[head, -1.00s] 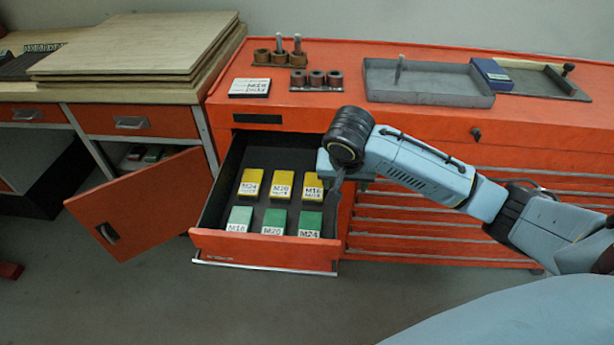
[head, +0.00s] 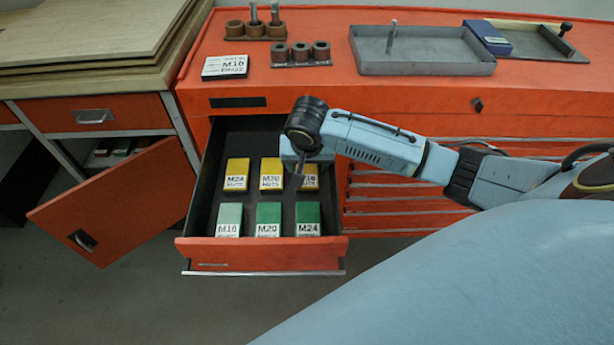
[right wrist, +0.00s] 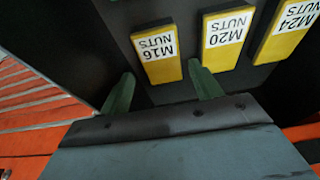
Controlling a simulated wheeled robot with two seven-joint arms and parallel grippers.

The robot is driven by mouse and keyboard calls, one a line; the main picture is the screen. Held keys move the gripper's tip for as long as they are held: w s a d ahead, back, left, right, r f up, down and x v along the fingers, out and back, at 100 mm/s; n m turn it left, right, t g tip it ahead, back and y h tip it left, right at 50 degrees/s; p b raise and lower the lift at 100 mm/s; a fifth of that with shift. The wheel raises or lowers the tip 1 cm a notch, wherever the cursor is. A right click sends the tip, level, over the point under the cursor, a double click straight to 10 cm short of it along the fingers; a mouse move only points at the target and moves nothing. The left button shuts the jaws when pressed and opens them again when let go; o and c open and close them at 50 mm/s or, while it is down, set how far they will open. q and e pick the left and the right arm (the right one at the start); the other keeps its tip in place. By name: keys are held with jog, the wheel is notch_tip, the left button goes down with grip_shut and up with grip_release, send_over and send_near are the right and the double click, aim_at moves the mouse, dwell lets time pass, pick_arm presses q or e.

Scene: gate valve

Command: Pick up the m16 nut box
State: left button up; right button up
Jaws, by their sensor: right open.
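The M16 nut box is yellow with a white label. In the head view the M16 nut box (head: 310,180) is the rightmost of the back row in the open drawer, partly hidden by my gripper. In the right wrist view the M16 nut box (right wrist: 158,54) lies just ahead of and between the two fingers. My right gripper (head: 297,180) is over the drawer beside this box. In the right wrist view my right gripper (right wrist: 160,90) is open, with nothing held between its fingers. My left gripper is not in view.
The yellow M20 nut box (head: 271,174) and M24 nut box (head: 237,175) stand in the same row. Several green boxes, such as the M20 one (head: 269,219), fill the front row. The drawer's front wall (head: 260,256) and an open cabinet door (head: 110,200) stick out.

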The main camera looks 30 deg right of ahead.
aim_at(307, 172)
jog(key=b+x, duration=0.1)
jog(key=x, duration=0.3)
jog(key=shift+w+d, duration=0.1)
jog(key=shift+w, duration=0.05)
jog(key=shift+f, duration=0.35)
jog(key=shift+c, duration=1.2)
jog(key=c, duration=0.7)
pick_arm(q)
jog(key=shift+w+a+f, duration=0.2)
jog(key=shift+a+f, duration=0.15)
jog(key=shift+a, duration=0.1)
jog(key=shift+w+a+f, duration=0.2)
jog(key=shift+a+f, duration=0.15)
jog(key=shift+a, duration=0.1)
pick_arm(e)
jog(key=shift+w+r, duration=0.1)
jog(key=shift+c, duration=0.7)
